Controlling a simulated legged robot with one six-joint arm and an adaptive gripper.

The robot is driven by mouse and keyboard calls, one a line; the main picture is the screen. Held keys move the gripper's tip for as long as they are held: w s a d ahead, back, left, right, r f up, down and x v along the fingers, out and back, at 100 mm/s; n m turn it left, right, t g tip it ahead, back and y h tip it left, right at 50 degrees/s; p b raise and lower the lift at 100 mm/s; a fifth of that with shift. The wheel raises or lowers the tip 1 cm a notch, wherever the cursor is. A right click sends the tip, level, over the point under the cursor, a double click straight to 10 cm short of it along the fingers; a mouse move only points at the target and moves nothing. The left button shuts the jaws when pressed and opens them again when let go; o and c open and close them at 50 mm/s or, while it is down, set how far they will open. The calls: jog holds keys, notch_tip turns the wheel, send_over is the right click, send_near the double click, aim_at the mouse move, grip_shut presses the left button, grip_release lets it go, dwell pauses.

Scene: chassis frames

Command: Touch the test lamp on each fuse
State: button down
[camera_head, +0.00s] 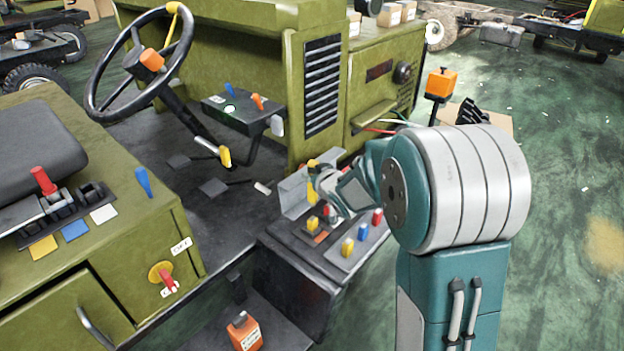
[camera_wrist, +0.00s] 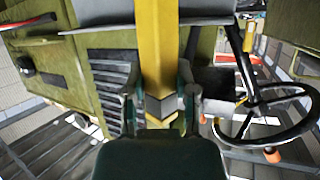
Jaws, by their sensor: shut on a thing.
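My gripper (camera_head: 322,190) is shut on a yellow upright tool, probably the test lamp (camera_head: 311,193). In the wrist view the yellow tool (camera_wrist: 158,45) runs up between the two fingers (camera_wrist: 160,104). The gripper is above a dark box beside the vehicle's floor. A yellow fuse-like piece (camera_head: 313,224) stands on the box just below the tool; I cannot tell whether they touch. On a grey strip at the box's right stand a yellow piece (camera_head: 347,247), a blue piece (camera_head: 362,232) and a red piece (camera_head: 377,217). My fingers hide part of the box top.
A bent grey metal cover (camera_head: 294,194) stands right behind the gripper. The green cab with its grille (camera_head: 323,85) and steering wheel (camera_head: 140,60) is behind. Loose wires (camera_head: 380,130) stick out at its right.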

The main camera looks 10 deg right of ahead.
jog(key=shift+d, duration=0.2)
jog(key=shift+a+f, duration=0.1)
jog(key=shift+a+f, duration=0.35)
jog(key=shift+f, duration=0.45)
jog(key=shift+d+f, duration=0.15)
jog(key=shift+f, duration=0.35)
jog(key=shift+d+f, duration=0.15)
jog(key=shift+f, duration=0.35)
jog(key=shift+a, duration=0.15)
jog(key=shift+f, duration=0.65)
dwell(0.7)
